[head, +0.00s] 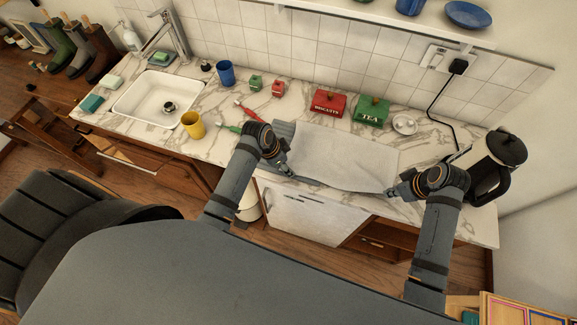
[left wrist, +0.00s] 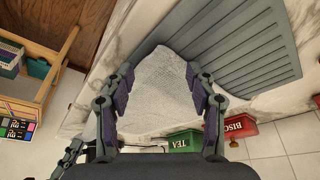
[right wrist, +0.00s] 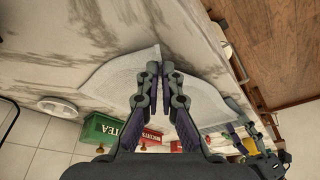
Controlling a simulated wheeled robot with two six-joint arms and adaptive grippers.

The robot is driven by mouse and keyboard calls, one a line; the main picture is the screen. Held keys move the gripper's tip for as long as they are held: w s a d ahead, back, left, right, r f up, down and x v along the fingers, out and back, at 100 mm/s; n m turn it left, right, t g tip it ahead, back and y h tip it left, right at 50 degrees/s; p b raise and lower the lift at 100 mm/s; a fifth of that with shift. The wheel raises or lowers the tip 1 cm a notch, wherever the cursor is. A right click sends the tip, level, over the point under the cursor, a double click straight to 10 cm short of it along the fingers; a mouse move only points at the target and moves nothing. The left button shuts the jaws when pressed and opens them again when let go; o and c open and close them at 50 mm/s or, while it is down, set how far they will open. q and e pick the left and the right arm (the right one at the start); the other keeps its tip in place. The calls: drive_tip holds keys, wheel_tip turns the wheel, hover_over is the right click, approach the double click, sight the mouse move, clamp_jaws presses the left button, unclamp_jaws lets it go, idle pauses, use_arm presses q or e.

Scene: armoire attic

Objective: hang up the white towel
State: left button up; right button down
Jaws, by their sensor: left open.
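No hook or rail is clearly visible.
A red biscuits tin (head: 327,103), a green tea tin (head: 370,111) and a small white dish (head: 404,124) stand behind the towel. A kettle (head: 490,165) is close to my right gripper. A yellow cup (head: 193,124) and sink (head: 160,98) are left.

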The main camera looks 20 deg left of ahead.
use_arm(q)
drive_tip(key=shift+w+d+f, duration=0.1)
drive_tip(key=shift+f, duration=0.3)
drive_tip(key=c, duration=0.8)
drive_tip(key=shift+s+f, duration=0.1)
drive_tip(key=shift+s, duration=0.1)
clamp_jaws()
drive_tip(key=shift+w+r, duration=0.15)
drive_tip(key=shift+r, duration=2.5)
